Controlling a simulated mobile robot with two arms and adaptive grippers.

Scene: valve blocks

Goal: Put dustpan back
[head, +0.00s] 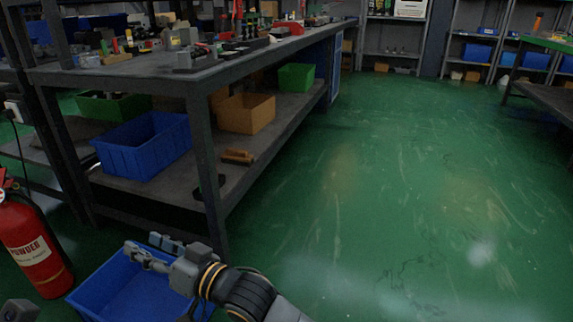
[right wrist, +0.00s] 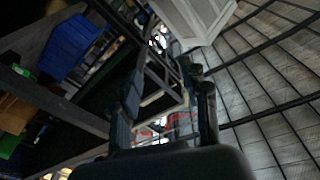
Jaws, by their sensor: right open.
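I cannot make out a dustpan in either view. My right gripper (head: 148,246) is open and empty, above the far part of a blue bin (head: 100,286) on the floor at the lower left of the head view. In the right wrist view my right gripper (right wrist: 162,70) shows two spread dark fingers with nothing between them. The bin's inside is partly hidden by my right arm. A grey piece at the lower left corner of the head view may be part of my left arm; its jaws cannot be made out.
A workbench (head: 140,78) carries many small parts. Its lower shelf holds a blue bin (head: 146,150), an orange bin (head: 247,115), a green bin (head: 296,77) and a small brown object (head: 238,157). A red fire extinguisher (head: 33,240) stands left. The green floor to the right is clear.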

